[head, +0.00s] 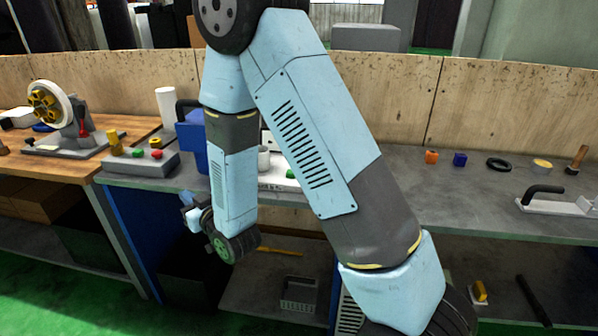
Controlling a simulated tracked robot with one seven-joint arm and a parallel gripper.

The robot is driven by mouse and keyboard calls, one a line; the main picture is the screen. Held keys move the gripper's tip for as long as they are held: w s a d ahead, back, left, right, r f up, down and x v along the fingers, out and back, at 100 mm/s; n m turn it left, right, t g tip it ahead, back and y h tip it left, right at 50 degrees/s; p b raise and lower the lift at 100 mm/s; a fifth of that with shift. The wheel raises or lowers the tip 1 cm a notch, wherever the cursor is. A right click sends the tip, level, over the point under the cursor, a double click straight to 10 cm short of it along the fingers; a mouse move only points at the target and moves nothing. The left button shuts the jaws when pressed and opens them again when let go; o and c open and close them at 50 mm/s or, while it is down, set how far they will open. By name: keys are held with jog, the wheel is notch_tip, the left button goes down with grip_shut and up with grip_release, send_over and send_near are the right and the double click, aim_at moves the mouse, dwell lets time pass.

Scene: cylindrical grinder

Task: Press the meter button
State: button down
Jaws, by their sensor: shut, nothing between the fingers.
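My arm hangs across the middle of the head view, and its wrist is bent down in front of the bench edge. My gripper (193,213) is small in the picture, left of the wrist and below the bench top. It looks shut and holds nothing visible. I cannot clearly pick out the meter or its button. A pale device (267,140) shows only in part between my arm links. A grey control box (140,164) with yellow, green and red buttons sits on the bench to the upper left of my gripper, apart from it.
A blue box-like object (190,138) and a white cylinder (166,107) stand behind my gripper. A wheel fixture (60,115) sits on the wooden table at left. The grey bench (440,200) carries small parts at right, with bare space in front of them.

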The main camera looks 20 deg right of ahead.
dwell(0.8)
jog(key=d+r+m+g+h, duration=0.1)
jog(key=d+r+g+h, duration=0.15)
jog(key=d+r, duration=0.55)
jog(key=d+r+m+g+h, duration=0.2)
jog(key=d+r+h, duration=0.3)
jog(key=d, duration=0.6)
jog(key=s+d+r+m+g, duration=0.1)
jog(key=s+d+r, duration=0.1)
jog(key=s+d, duration=0.3)
jog(key=s+d+r+m+g+h, duration=0.1)
jog(key=s+d+r+g, duration=0.1)
jog(key=s, duration=0.9)
jog(key=s+d+r+m+g+h, duration=0.1)
jog(key=s+d+r+g, duration=0.1)
jog(key=s+d+r, duration=0.2)
jog(key=s+d, duration=0.3)
jog(key=s, duration=0.1)
jog(key=shift+s+d+r, duration=0.15)
jog(key=shift+s+d, duration=0.1)
jog(key=shift+d, duration=0.05)
jog(key=shift+a+h, duration=0.1)
jog(key=shift+h, duration=0.15)
